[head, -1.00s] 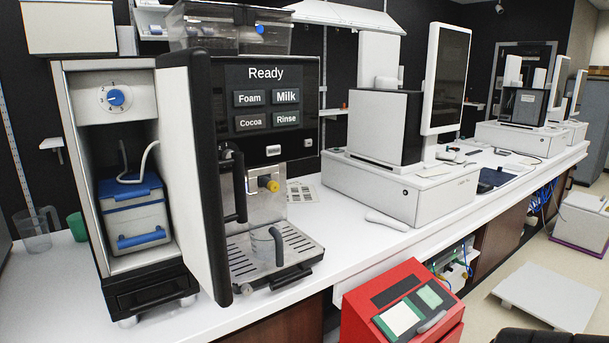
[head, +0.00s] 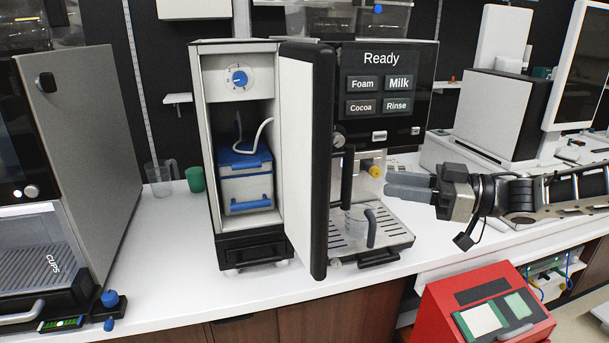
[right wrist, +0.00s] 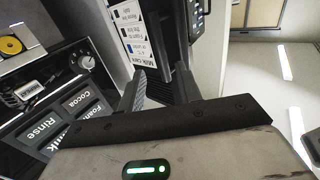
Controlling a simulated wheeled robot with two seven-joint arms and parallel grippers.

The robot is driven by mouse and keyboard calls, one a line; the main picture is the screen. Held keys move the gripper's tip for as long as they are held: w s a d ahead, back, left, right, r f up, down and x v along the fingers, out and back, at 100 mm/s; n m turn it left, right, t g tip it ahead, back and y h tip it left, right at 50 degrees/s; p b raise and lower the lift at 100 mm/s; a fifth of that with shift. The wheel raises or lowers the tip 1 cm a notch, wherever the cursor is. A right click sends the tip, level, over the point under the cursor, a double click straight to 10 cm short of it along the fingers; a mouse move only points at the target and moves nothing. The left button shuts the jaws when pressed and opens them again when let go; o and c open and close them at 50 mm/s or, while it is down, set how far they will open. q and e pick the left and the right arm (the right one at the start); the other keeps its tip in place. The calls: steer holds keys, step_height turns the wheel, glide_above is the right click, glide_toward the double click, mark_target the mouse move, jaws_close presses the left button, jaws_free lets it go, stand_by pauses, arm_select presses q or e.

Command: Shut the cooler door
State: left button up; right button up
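The cooler (head: 221,62) stands on the counter left of the coffee machine, its front open. Its door (head: 296,130) is swung out towards me, showing a white inner face and a thick black edge. A dark upright handle (head: 347,180) shows just right of that edge. Inside the cooler is a blue-lidded milk container (head: 246,188) with a white tube. My right gripper (head: 388,184) is in front of the coffee machine, right of the door and handle, apart from them. In the right wrist view its two fingers (right wrist: 160,88) are spread and nothing is seen held. My left gripper is out of view.
A cup machine (head: 85,130) stands at left. A clear jug (head: 159,178) and green cup (head: 195,179) sit beside the cooler. A red box (head: 445,305) stands at front right.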

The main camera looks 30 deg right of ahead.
steer(key=b+x, duration=0.1)
steer(key=x, duration=0.6)
steer(key=shift+w+a+f, duration=0.2)
steer(key=shift+a+f, duration=0.1)
steer(key=shift+f, duration=0.1)
steer(key=shift+w+r, duration=0.15)
steer(key=shift+r, duration=0.15)
steer(key=c, duration=0.3)
steer(key=shift+a, duration=0.1)
jaws_close()
